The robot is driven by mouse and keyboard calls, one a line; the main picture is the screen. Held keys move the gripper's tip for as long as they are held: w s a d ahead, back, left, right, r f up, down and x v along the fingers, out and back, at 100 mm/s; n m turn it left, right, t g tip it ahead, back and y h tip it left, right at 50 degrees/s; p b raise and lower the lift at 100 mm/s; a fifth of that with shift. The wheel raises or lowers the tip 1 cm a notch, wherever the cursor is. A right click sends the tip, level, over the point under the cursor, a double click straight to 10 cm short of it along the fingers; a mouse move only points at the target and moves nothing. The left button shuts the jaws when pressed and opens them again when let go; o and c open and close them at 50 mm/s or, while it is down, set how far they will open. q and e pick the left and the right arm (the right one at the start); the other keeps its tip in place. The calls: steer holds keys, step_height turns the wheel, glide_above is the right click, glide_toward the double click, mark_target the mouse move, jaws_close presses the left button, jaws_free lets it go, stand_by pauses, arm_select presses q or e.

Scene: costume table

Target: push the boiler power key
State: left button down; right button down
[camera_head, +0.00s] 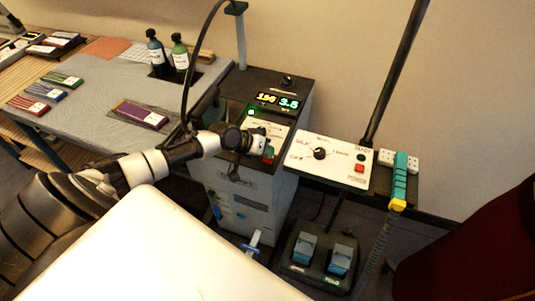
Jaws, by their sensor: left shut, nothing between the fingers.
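The boiler (237,187) is a grey cabinet with a dark top and a lit display (279,101) reading about 156 and 3.5. A green-lit key (251,112) sits on its top panel, left of the display. A pale panel (274,127) lies below the display, with a small reddish key (268,151) near its front edge. I cannot read which key is the power key. My left gripper (262,139) is shut and empty, over the pale panel close to the reddish key. It hides part of the panel, and I cannot tell whether it touches. My right gripper is not in view.
A white control panel (333,170) with a black knob and red button stands right of the boiler. Foot pedals (322,253) sit below it. A black hose (187,85) arches beside my left arm. The ironing table (98,91) at left holds bottles and colored packets.

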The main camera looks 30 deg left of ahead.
arm_select(q)
steer(key=shift+f, duration=0.15)
steer(key=shift+r+p, duration=0.8)
steer(key=shift+r, duration=0.15)
step_height(320, 180, up, 6)
steer(key=p, duration=0.5)
steer(key=shift+s, duration=0.1)
